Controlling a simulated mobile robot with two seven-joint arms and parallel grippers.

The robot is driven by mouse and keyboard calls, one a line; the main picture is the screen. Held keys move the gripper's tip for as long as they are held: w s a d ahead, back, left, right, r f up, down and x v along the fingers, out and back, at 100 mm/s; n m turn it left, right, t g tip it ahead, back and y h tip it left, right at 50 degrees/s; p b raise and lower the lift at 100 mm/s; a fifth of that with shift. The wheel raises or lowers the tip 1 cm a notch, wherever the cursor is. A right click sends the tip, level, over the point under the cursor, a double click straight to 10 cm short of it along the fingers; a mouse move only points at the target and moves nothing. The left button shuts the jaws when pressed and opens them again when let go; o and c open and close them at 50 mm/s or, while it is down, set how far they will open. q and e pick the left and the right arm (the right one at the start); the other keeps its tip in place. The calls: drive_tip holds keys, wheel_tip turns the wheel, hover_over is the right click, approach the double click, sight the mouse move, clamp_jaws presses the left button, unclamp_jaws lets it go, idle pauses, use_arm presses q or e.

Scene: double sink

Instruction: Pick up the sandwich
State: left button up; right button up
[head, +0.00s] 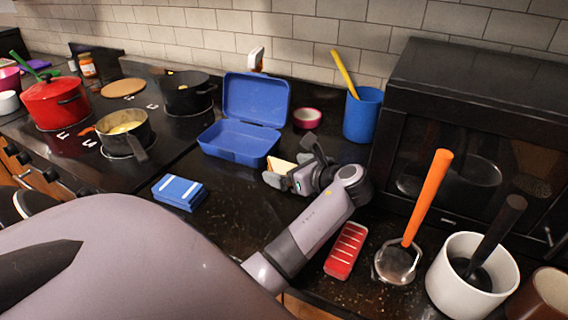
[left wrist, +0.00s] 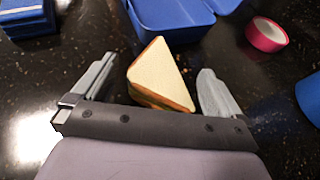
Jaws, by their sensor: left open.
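The sandwich (left wrist: 160,75) is a triangular half with pale bread and a darker filled edge. In the left wrist view it lies between the spread fingers of my left gripper (left wrist: 150,88), with a gap visible on the left finger's side. In the head view the sandwich (head: 281,165) shows partly on the dark counter, just in front of the blue lunchbox, and my left gripper (head: 292,165) covers part of it. My left gripper is open around the sandwich. My right gripper is not in view.
An open blue lunchbox (head: 238,143) stands close behind the gripper. A blue box (head: 179,192) and a red box (head: 346,251) lie on the counter. The stove with pots (head: 55,103) is left.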

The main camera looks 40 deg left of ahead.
use_arm(q)
drive_tip(key=c, duration=0.5)
drive_tip(key=shift+c, duration=0.2)
drive_tip(key=shift+r, duration=0.6)
drive_tip(key=shift+c, duration=0.9)
wheel_tip(320, 180, up, 6)
drive_tip(key=shift+w+r, duration=0.1)
drive_tip(key=shift+r, duration=0.1)
clamp_jaws()
wheel_tip(320, 180, up, 12)
drive_tip(key=shift+r, duration=0.25)
drive_tip(key=shift+o, duration=1.7)
unclamp_jaws()
